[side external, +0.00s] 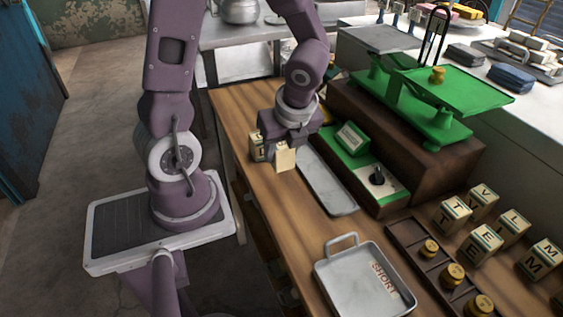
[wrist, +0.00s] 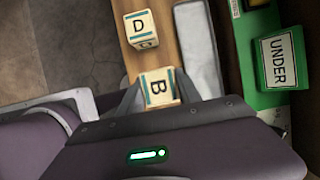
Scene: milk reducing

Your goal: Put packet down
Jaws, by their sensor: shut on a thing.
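My gripper (side external: 288,142) is shut on a cream packet (side external: 285,159) with a dark letter B on it. The wrist view shows this packet (wrist: 157,88) between the fingers. It is over the wooden bench, left of the narrow grey tray (side external: 328,182); I cannot tell whether its bottom touches the wood. A second cream packet (side external: 257,147), marked D in the wrist view (wrist: 141,29), stands on the bench close by, apart from the held one. The fingers partly hide the held packet's sides.
A green balance scale (side external: 437,100) stands on a brown box at the back right. A green UNDER sign (wrist: 280,60) is beside the narrow tray. A metal tray marked SHORT (side external: 335,272) lies in front. Several lettered packets (side external: 485,243) and brass weights (side external: 453,275) are at right.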

